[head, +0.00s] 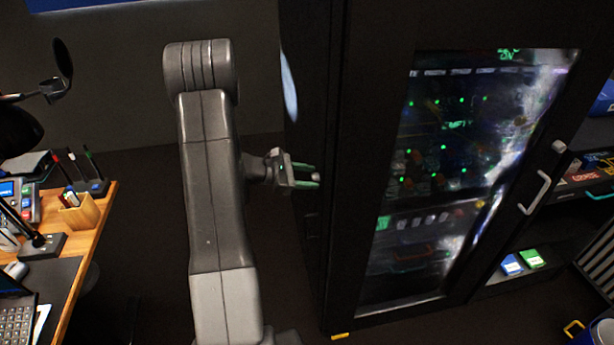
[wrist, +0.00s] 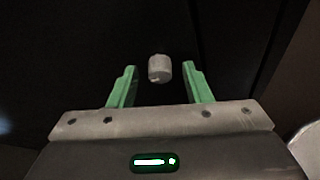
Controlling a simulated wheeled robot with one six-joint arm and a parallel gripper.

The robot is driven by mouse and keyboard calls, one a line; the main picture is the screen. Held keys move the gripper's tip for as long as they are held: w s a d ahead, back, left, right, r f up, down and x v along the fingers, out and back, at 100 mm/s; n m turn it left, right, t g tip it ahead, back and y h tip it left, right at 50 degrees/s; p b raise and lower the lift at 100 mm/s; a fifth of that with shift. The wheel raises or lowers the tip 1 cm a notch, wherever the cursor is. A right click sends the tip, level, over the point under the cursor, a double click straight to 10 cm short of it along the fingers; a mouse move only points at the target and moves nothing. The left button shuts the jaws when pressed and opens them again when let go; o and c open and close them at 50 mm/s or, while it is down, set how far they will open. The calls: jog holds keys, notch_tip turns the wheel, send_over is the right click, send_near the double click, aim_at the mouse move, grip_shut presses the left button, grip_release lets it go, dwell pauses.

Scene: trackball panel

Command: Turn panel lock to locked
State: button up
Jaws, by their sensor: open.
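The panel lock looks like a small grey cylindrical knob (wrist: 160,68) on a dark surface in the wrist view. My gripper (wrist: 160,82) has green fingers, open, one on each side of the knob, with a gap to each finger. In the head view my gripper (head: 316,175) points right at the dark side of the black cabinet (head: 322,110).
A wooden desk (head: 88,235) with a pen holder (head: 78,212) and a laptop stands at the left. A shelf with small boxes (head: 530,258) is at the far right. Dark floor lies between desk and cabinet.

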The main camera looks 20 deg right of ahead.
jog(key=shift+c, duration=0.3)
grip_shut()
jog(key=shift+r+n+g+p, duration=0.1)
jog(key=shift+n+g+p, duration=0.2)
jog(key=shift+w+r+n+g+p, duration=0.15)
jog(key=shift+n+g+p, duration=0.35)
jog(key=shift+n+p, duration=0.5)
jog(key=n+g+p, duration=0.2)
jog(key=n+p, duration=0.1)
jog(key=shift+w+f+g+y, duration=0.2)
jog(key=shift+w+g+y, duration=0.05)
jog(key=shift+g+y, duration=0.15)
jog(key=n, duration=0.1)
jog(key=n+g, duration=0.1)
jog(key=n+g+p, duration=0.1)
jog(key=shift+w+d+f+n, duration=0.1)
jog(key=shift+w+f+n, duration=0.05)
jog(key=shift+f+n, duration=0.15)
jog(key=shift+f+n+g+h, duration=0.1)
jog(key=shift+n+g+h, duration=0.6)
jog(key=shift+n, duration=1.1)
